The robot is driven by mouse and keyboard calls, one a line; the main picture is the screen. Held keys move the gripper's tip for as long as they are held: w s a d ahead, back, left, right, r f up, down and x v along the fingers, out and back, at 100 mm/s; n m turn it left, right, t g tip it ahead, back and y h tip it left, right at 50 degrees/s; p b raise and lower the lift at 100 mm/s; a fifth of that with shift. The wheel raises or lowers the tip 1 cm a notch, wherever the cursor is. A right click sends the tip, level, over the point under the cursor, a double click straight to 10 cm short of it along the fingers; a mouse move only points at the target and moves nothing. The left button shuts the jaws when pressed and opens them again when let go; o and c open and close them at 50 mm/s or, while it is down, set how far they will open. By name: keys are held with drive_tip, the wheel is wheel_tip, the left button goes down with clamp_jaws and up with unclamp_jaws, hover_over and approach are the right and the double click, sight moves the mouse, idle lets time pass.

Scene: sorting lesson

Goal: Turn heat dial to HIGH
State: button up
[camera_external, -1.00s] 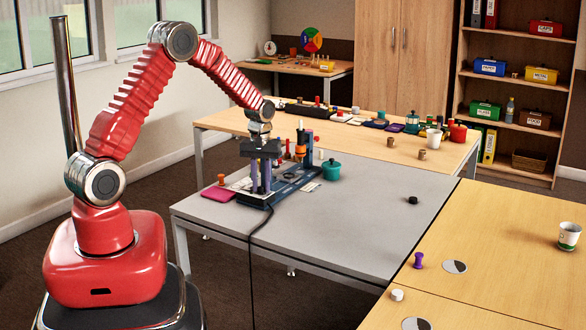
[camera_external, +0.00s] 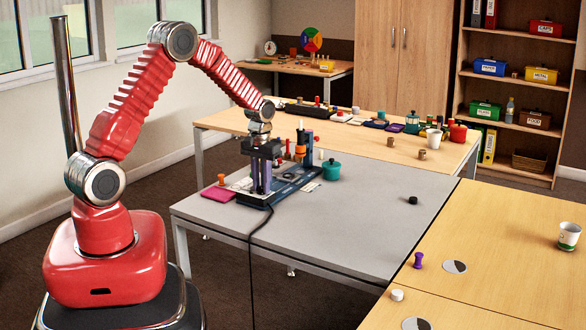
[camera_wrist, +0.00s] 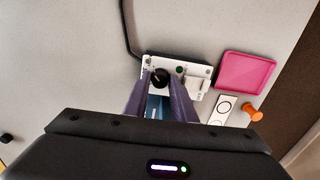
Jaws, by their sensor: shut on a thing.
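The heat dial (camera_wrist: 160,76) is a round black knob on the white control panel (camera_wrist: 196,71) of a blue device, seen in the wrist view. My gripper (camera_wrist: 161,84) points down at the panel with its two purple fingers shut on the dial, one on each side. In the external view my gripper (camera_external: 261,188) is low over the front of the device (camera_external: 285,190), and the dial is hidden there behind the fingers. The dial's markings are too small to read. A small green spot (camera_wrist: 180,69) shows on the panel right of the dial.
A magenta tray (camera_external: 220,193) and an orange peg (camera_external: 221,179) lie beside the device. A teal pot (camera_external: 331,170) stands behind it. A black cable (camera_external: 250,255) hangs over the table's front edge. The grey table (camera_external: 350,225) is mostly clear to the right.

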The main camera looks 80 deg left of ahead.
drive_tip(key=o, duration=1.1)
drive_tip(key=shift+c, duration=0.2)
